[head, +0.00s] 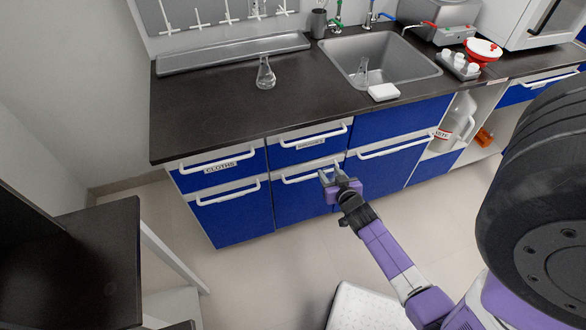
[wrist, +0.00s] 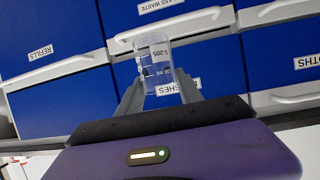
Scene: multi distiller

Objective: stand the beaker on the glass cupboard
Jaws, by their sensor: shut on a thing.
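My gripper (head: 333,176) is in front of the blue drawer fronts, below the counter edge. In the wrist view my gripper (wrist: 160,92) is shut on a clear beaker (wrist: 155,68). The beaker sits between the two fingers, with its body reaching past the fingertips. It carries printed marks and a white label. In the head view the beaker is too small and clear to make out well. I cannot pick out a cupboard marked as the glass cupboard. One label in the wrist view (wrist: 160,6) ends in "WASTE".
The dark counter (head: 215,110) carries a conical flask (head: 265,74). Another flask (head: 361,72) is at the sink (head: 398,55). White handles stick out from the drawers. A dark shelf unit (head: 85,265) stands at lower left. Open floor (head: 270,275) lies between.

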